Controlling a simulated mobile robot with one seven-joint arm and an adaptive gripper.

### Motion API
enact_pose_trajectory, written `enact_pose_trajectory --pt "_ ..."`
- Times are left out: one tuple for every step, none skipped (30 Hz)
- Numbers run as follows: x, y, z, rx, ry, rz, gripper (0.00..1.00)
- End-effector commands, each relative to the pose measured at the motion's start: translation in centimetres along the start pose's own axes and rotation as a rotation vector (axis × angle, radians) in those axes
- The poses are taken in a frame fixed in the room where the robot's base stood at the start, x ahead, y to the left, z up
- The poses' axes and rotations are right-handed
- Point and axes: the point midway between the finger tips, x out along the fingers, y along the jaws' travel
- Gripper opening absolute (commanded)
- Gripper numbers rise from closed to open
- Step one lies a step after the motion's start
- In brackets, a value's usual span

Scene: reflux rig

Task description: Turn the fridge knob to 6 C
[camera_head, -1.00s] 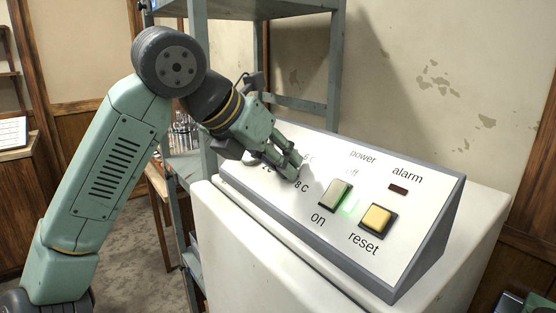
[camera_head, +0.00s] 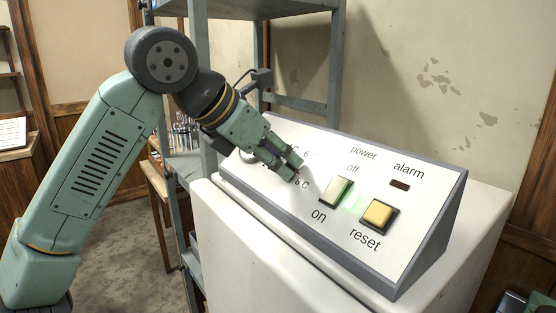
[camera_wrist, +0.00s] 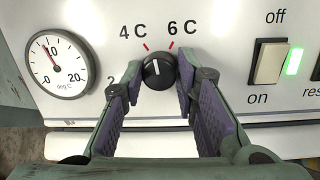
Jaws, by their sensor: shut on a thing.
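The black fridge knob (camera_wrist: 158,72) is round with a white pointer line. The line points almost straight up, between the red ticks of the 4 C label (camera_wrist: 133,31) and the 6 C label (camera_wrist: 183,27). My gripper (camera_wrist: 159,67) is shut on the knob, one finger at its left side and one at its right. In the head view my gripper (camera_head: 294,168) reaches down to the sloped white panel (camera_head: 318,238), and its fingers hide the knob there.
A round dial gauge in deg C (camera_wrist: 59,63) is left of the knob. The power switch (camera_head: 336,191), lit green beside it, and the yellow reset button (camera_head: 378,214) are to the right. The alarm lamp (camera_head: 400,185) is dark. A grey shelf frame (camera_head: 335,60) stands behind.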

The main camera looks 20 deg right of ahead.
Motion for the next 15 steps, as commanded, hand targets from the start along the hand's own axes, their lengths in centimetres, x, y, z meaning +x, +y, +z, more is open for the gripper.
enact_pose_trajectory --pt "-0.01 0.06 -0.04 0.043 -0.003 -0.003 0.0" --pt "-0.01 0.05 -0.02 0.071 -0.005 -0.007 0.0" --pt "-0.01 0.05 -0.01 0.109 -0.008 -0.012 0.0" --pt "-0.01 0.07 -0.02 0.137 -0.009 -0.014 0.0" --pt "-0.01 0.08 -0.03 0.165 -0.011 -0.017 0.0" --pt "-0.02 0.08 -0.04 0.203 -0.013 -0.022 0.0" --pt "-0.02 0.08 -0.04 0.23 -0.015 -0.026 0.0" --pt "-0.02 0.08 -0.03 0.257 -0.016 -0.029 0.0" --pt "-0.03 0.1 -0.02 0.291 -0.019 -0.033 0.0" --pt "-0.04 0.12 -0.01 0.317 -0.021 -0.036 0.0" --pt "-0.04 0.13 0.0 0.342 -0.023 -0.039 0.0" --pt "-0.05 0.13 0.01 0.374 -0.025 -0.043 0.0" --pt "-0.05 0.12 0.02 0.398 -0.027 -0.046 0.0" --pt "-0.06 0.12 0.02 0.42 -0.028 -0.049 0.0" --pt "-0.06 0.12 0.03 0.449 -0.03 -0.052 0.0"
